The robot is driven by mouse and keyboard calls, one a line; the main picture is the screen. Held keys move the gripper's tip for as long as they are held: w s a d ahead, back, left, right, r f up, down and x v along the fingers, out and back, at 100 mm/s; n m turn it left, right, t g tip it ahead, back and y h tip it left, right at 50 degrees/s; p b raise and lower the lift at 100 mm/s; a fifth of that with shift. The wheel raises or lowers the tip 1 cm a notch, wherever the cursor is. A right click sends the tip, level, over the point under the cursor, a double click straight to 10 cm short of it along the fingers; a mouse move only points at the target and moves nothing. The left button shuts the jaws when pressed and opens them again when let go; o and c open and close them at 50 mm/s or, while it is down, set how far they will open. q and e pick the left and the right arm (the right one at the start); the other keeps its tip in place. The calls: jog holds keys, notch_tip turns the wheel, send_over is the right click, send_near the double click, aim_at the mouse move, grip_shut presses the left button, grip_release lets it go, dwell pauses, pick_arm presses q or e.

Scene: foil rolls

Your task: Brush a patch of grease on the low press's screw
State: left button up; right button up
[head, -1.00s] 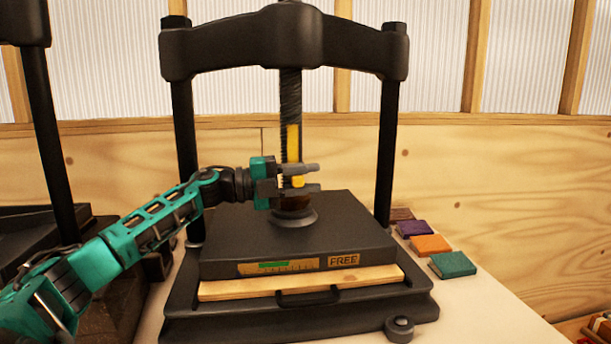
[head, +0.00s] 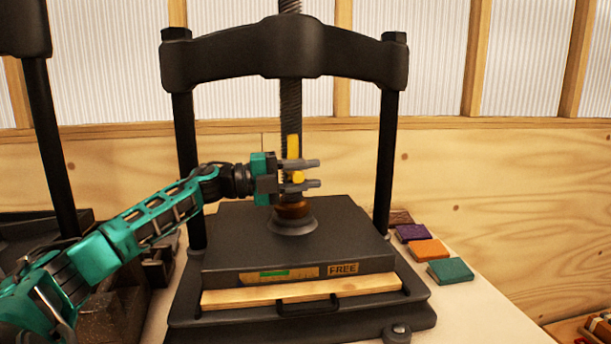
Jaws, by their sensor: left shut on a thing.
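The low press's dark threaded screw (head: 291,97) stands upright at the centre of the head view. A yellow strip (head: 293,146) lies along its front, probably grease; the gripper hides its lower end. My left gripper (head: 301,175) is in front of the lower screw, its fingers one above the other. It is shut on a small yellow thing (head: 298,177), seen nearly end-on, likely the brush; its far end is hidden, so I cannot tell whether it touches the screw. A brown collar (head: 292,210) joins the screw to the dark platen (head: 300,233). My right gripper is out of view.
The press's heavy crossbeam (head: 285,50) and two posts frame the screw. The platen's front carries a green-marked scale and a "FREE" label (head: 343,268). Several small books (head: 450,270) lie right of the press. Another dark press (head: 50,150) stands at left.

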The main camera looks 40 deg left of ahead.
pick_arm(q)
notch_tip(320, 180, up, 5)
jog(key=p, duration=0.3)
jog(key=shift+r+p, duration=0.1)
jog(key=shift+p, duration=0.2)
jog(key=shift+r, duration=0.15)
jog(key=shift+f+b, duration=2.8)
jog(key=shift+b, duration=0.25)
notch_tip(320, 180, down, 4)
jog(key=b, duration=0.2)
jog(key=shift+f+b, duration=0.1)
jog(key=shift+b, duration=0.2)
